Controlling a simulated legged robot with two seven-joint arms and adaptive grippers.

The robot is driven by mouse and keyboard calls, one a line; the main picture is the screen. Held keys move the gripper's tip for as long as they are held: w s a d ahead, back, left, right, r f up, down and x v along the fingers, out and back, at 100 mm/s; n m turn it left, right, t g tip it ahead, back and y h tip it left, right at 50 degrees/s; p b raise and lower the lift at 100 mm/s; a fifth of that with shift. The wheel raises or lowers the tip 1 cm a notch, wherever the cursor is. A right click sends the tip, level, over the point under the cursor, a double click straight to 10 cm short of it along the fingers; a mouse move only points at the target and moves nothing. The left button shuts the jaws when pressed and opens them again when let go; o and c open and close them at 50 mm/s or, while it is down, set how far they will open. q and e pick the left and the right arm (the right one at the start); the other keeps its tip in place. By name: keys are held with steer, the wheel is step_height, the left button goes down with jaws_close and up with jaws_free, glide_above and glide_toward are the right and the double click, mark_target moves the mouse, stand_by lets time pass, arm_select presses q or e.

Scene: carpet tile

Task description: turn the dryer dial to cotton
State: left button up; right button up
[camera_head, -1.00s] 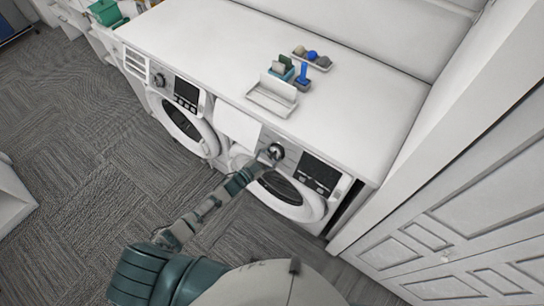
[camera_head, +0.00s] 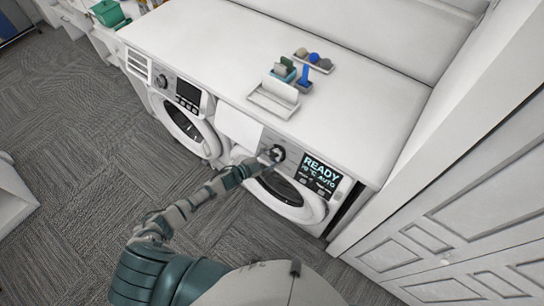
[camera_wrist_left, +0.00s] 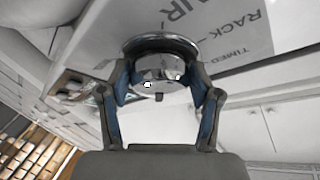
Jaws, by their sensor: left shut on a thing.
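The dryer (camera_head: 292,200) is the right-hand front-loading machine under the white counter. Its display (camera_head: 321,173) is lit and reads "READY" with "AUTO" below. The chrome dial (camera_head: 277,153) sits left of the display. My left gripper (camera_head: 267,159) reaches it from the lower left. In the left wrist view the fingers (camera_wrist_left: 160,90) are closed on both sides of the chrome dial (camera_wrist_left: 158,66). The panel (camera_wrist_left: 230,35) there shows "RACK" and "TIMED" and part of a word ending in "AIR". The cotton label is not visible. My right gripper is not in view.
A second machine (camera_head: 182,120) stands to the left. The counter (camera_head: 230,55) holds a white tray (camera_head: 273,99), small blue containers and a tray of balls (camera_head: 313,60). White cabinet doors (camera_head: 460,220) stand at the right. The carpet (camera_head: 80,130) at left is clear.

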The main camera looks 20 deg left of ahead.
arm_select(q)
steer(key=shift+f, duration=0.2)
steer(key=o, duration=1.1)
steer(key=shift+r, duration=0.1)
steer(key=shift+a, duration=0.1)
steer(key=shift+s+a, duration=0.15)
steer(key=shift+s, duration=0.15)
steer(key=v, duration=1.1)
steer(key=shift+s+a, duration=0.1)
steer(key=shift+a, duration=0.1)
